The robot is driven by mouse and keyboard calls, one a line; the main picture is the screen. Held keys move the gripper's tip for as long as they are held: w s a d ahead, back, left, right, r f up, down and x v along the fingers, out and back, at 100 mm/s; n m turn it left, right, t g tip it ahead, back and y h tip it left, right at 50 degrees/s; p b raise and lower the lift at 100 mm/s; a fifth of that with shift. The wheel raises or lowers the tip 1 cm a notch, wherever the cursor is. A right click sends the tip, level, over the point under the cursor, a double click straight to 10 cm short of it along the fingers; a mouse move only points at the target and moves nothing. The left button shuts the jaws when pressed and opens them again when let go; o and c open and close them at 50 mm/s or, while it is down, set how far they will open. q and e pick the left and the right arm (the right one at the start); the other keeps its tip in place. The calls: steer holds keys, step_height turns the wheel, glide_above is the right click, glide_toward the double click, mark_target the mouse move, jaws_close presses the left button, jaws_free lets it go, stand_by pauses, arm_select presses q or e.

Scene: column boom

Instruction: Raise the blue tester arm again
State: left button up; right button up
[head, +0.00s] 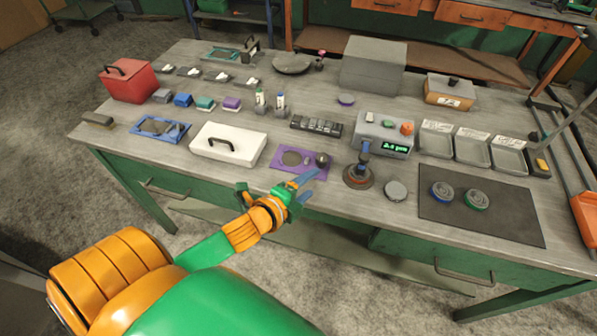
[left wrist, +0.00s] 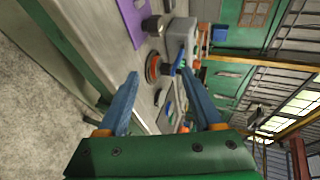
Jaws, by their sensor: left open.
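The blue tester arm (head: 364,154) stands close to upright over a round dark base with a red-orange ring (head: 358,176), just in front of the grey meter box (head: 383,135) with a lit green display. In the left wrist view the blue arm (left wrist: 181,60) shows beyond my fingers, beside the ringed base (left wrist: 152,68). My left gripper (head: 311,185) is open and empty, with blue fingers, at the table's front edge. It is left of the tester and apart from it. My right gripper is in neither view.
A purple tray (head: 284,167) with a dark knob lies left of the tester. A white lidded box (head: 228,145) is farther left. A grey disc (head: 396,190) and a dark mat (head: 497,219) with two round pieces lie right. Three grey trays (head: 473,147) stand behind the mat.

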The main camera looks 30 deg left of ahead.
arm_select(q)
steer(key=shift+s+a+f+n+g+y, duration=0.15)
steer(key=shift+s+f+n+g+y, duration=0.2)
steer(key=shift+f+n, duration=0.3)
steer(key=shift+r, duration=0.1)
